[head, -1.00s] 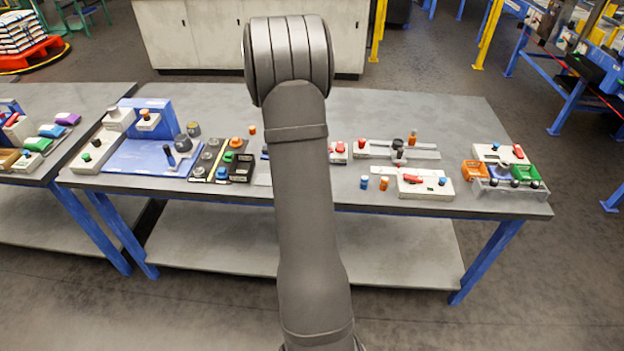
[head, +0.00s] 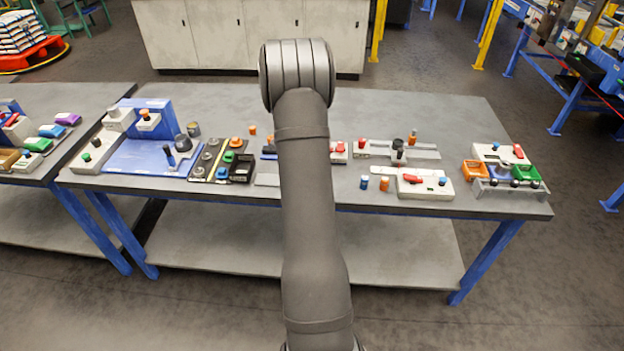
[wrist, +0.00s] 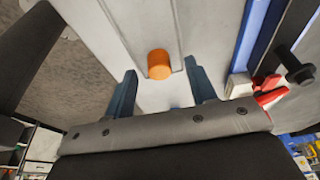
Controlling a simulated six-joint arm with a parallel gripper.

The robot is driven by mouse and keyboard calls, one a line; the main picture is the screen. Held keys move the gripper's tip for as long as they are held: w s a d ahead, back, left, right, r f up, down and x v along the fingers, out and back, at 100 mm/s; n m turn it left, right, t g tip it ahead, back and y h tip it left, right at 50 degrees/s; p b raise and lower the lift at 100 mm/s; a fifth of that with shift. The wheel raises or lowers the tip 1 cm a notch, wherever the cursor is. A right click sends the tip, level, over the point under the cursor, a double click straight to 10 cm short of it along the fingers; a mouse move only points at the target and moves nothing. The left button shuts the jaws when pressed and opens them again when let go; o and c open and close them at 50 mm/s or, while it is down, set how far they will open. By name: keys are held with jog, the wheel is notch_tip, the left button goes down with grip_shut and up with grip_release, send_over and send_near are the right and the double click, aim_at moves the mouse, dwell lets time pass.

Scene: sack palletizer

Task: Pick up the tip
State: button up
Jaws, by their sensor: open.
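In the wrist view an orange cylinder (wrist: 160,64), which may be the tip, shows against a pale grey strip. My gripper (wrist: 160,80) is open, with one blue-grey finger on each side of the line to the cylinder. The cylinder appears just past the fingertips, and no contact is visible. In the head view my arm hides the gripper. Several small orange cylinders show there, one at the back left of the arm (head: 252,130) and one at the right (head: 384,184). I cannot tell which one the wrist view shows.
In the wrist view red parts (wrist: 268,90) and a black knob (wrist: 298,70) lie right of the gripper. The grey workbench (head: 450,110) carries a blue fixture (head: 150,158), a white block with a red part (head: 425,186) and coloured bins (head: 475,170). Its back right is clear.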

jog(key=shift+f, duration=0.1)
jog(key=c, duration=1)
jog(key=shift+r, duration=0.55)
jog(key=r, duration=0.1)
jog(key=d+r, duration=0.1)
jog(key=r, duration=0.2)
jog(key=shift+s+d, duration=0.2)
jog(key=shift+s, duration=0.05)
jog(key=shift+s+d+r, duration=0.7)
jog(key=shift+d+r, duration=0.85)
jog(key=shift+r, duration=0.25)
jog(key=shift+s+d+r, duration=0.75)
jog(key=shift+d+r, duration=0.8)
jog(key=shift+r, duration=0.3)
jog(key=shift+s+d+r, duration=0.7)
jog(key=shift+d+r, duration=0.85)
jog(key=shift+r, duration=0.25)
